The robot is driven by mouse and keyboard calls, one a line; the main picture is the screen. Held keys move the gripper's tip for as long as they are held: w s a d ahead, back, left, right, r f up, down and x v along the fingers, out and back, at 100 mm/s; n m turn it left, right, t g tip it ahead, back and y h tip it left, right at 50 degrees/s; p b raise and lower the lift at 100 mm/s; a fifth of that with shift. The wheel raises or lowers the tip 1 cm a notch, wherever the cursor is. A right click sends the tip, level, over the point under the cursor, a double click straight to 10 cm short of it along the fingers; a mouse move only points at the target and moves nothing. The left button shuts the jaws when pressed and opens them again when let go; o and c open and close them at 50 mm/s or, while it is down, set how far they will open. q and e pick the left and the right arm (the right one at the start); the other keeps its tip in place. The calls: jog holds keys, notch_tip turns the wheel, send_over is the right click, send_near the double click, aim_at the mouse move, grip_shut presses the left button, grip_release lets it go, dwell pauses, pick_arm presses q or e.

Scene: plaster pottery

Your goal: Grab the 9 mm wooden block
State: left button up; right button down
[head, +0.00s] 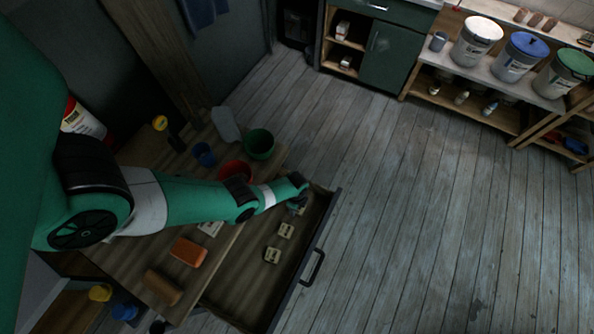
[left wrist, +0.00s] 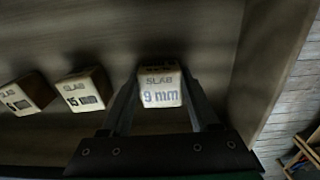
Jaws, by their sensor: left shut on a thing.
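The 9 mm wooden block (left wrist: 161,88), pale with "SLAB 9 mm" printed on its face, is between the fingers of my left gripper (left wrist: 162,98) in the left wrist view. The gripper is shut on it, with one finger on each side. In the head view my left gripper (head: 298,203) is at the far end of the open drawer (head: 243,291), and my wrist mostly covers the block. Two other slab blocks sit in the drawer: the one marked 15 mm (left wrist: 84,91) and another (left wrist: 25,93) with a number I cannot read surely. My right gripper is not in view.
The drawer's front wall and handle (head: 313,267) are to the right of the blocks. On the worktop are a green bowl (head: 259,144), a red bowl (head: 234,170), a blue cup (head: 204,155) and an orange block (head: 187,252). The floor to the right is clear.

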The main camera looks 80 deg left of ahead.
pick_arm(q)
jog(key=shift+r+p, duration=0.35)
jog(key=shift+r, duration=0.15)
notch_tip(320, 180, up, 3)
jog(key=p, duration=0.2)
jog(key=shift+f+p, duration=0.15)
jog(key=shift+p, duration=0.15)
jog(key=s+d+r+p, duration=0.3)
jog(key=d+r+p, duration=0.6)
jog(key=d+p, duration=0.2)
jog(key=d, duration=0.2)
jog(key=shift+d, duration=0.35)
